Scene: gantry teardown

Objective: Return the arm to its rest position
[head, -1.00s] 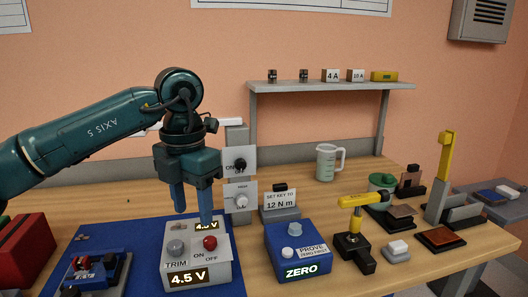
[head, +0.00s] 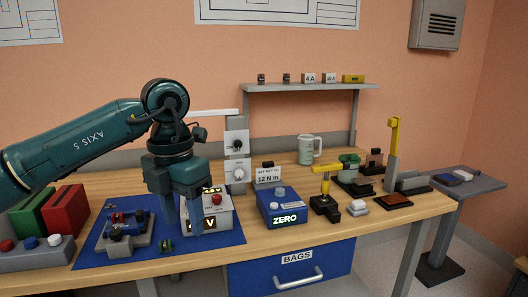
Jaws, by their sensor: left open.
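My left arm (head: 80,140) comes in from the left, dark teal and marked AXIS 5. It is bent at a rounded elbow-like joint, with the hand hanging down. My left gripper (head: 182,226) points down with its two blue fingers apart and nothing visible between them. It hangs in front of the grey power box (head: 222,222) with a red button, hiding part of the box's front and display. I cannot tell the exact gap to the box or mat. My right gripper is out of view.
The blue mat (head: 110,255) carries a small blue-and-grey assembly (head: 128,235). Red (head: 66,212) and green bins stand left. The blue ZERO box (head: 283,207), a yellow-handled tool (head: 325,185) and a measuring jug (head: 308,150) stand right. A shelf (head: 300,87) runs behind.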

